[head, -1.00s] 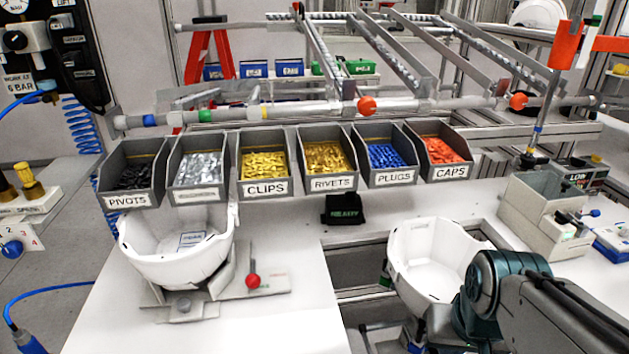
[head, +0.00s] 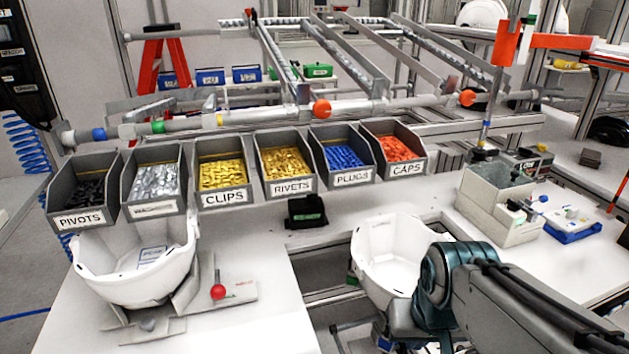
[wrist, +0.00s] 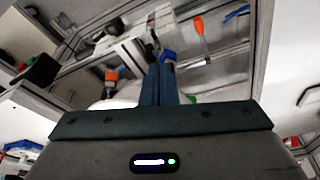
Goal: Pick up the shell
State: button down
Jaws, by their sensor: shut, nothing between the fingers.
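Two white helmet shells show in the head view. One shell (head: 125,281) sits open side up in a grey fixture on the left of the white bench. The other shell (head: 385,265) is at centre right, over a gap in the bench, partly hidden by my arm. In the wrist view my gripper (wrist: 164,72) has its dark fingers together, with nothing between them. A white curved surface, perhaps the shell (wrist: 118,101), shows just left of the fingers. In the head view my fingertips are hidden behind my arm, so their distance from the shell is unclear.
A row of grey bins, including the clips bin (head: 223,196), stands behind the shells. A red-knobbed lever (head: 218,292) is beside the left fixture. Bare bench (head: 250,325) lies at front centre.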

aim_at(388, 249)
jog(key=z, duration=0.05)
jog(key=k, duration=0.5)
jog(key=z, duration=1.65)
jog(key=i, duration=1.1)
jog(key=u, duration=1.85)
